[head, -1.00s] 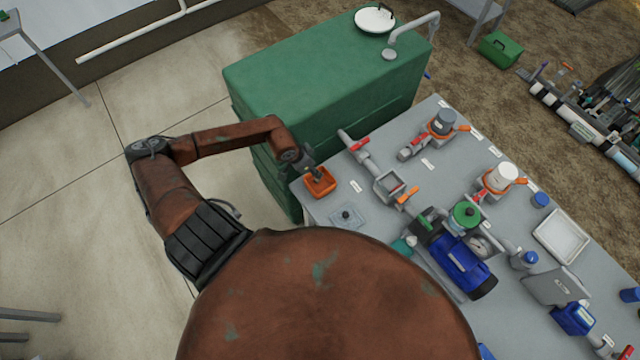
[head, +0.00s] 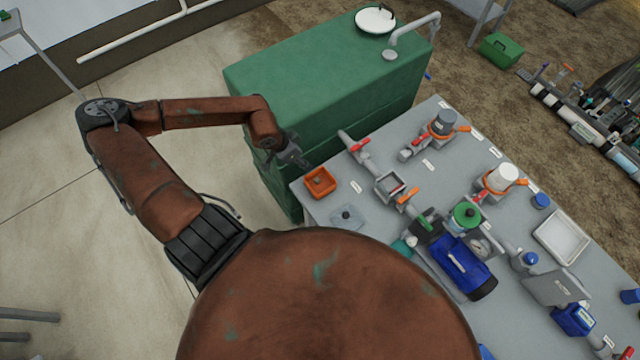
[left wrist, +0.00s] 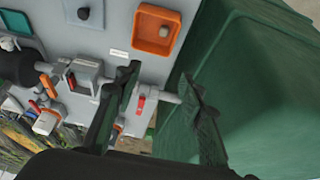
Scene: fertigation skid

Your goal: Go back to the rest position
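My left gripper (head: 297,159) is just beyond the table's left corner, beside the green tank, a little up and left of the small orange tray (head: 322,195). In the left wrist view its two dark fingers (left wrist: 163,98) are spread apart, with nothing between them. That view also shows the orange tray (left wrist: 150,47) with a small grey piece (left wrist: 165,31) lying in it, clear of the fingers. My right gripper is not in view.
The green tank (head: 300,85) stands close to my left gripper. The grey table (head: 312,212) carries pipe fittings, a blue pump (head: 458,262) and a white tray (head: 540,246). Open floor (head: 60,160) lies left of my left arm.

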